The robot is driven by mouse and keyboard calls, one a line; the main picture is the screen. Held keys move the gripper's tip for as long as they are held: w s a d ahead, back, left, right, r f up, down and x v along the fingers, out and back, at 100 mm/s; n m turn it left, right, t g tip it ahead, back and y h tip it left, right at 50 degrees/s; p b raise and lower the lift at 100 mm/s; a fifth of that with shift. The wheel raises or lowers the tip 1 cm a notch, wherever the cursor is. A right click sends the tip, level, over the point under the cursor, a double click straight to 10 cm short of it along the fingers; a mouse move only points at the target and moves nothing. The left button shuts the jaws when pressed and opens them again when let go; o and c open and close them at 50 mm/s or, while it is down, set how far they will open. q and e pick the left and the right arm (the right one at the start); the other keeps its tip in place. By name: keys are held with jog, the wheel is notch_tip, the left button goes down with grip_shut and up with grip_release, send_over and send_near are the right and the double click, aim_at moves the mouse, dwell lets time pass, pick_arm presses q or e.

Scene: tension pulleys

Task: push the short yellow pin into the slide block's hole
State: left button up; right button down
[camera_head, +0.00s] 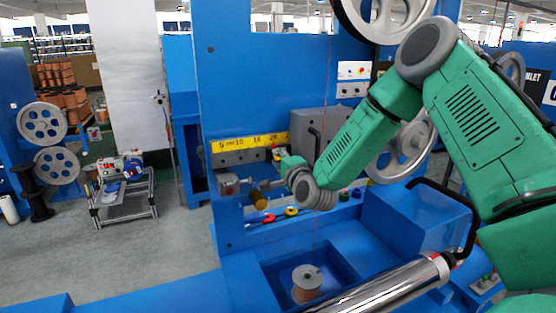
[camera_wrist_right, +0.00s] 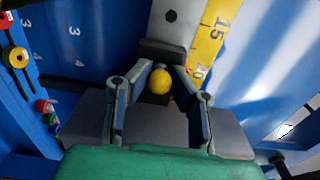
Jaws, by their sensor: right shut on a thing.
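My right gripper (camera_head: 279,154) reaches in front of the yellow numbered scale on the blue machine, and its fingers are small in the head view. In the right wrist view, the right gripper (camera_wrist_right: 162,88) is shut on the short yellow pin, with the pin's round yellow head (camera_wrist_right: 159,82) between the fingers. A dark block, apparently the slide block (camera_wrist_right: 162,52), lies just beyond the head beside the scale. The pin's shank and the hole are hidden, so I cannot tell how deep the pin sits. My left gripper is not in view.
The yellow scale (camera_head: 240,143) runs along a grey rail. A small grey block (camera_head: 228,184) and a brownish-yellow knob (camera_head: 259,198) stand to the left and below. A copper spool (camera_head: 307,283) sits in the recess. A shiny cylinder (camera_head: 390,288) lies across the front.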

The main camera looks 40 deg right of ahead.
jog(key=shift+r, duration=0.1)
jog(key=c, duration=1.4)
grip_release()
jog(key=shift+o, duration=0.2)
jog(key=shift+w, duration=0.15)
jog(key=shift+s+a, duration=0.1)
jog(key=shift+s, duration=0.3)
jog(key=v, duration=1.1)
jog(key=shift+s+f, duration=0.1)
jog(key=shift+f, duration=0.1)
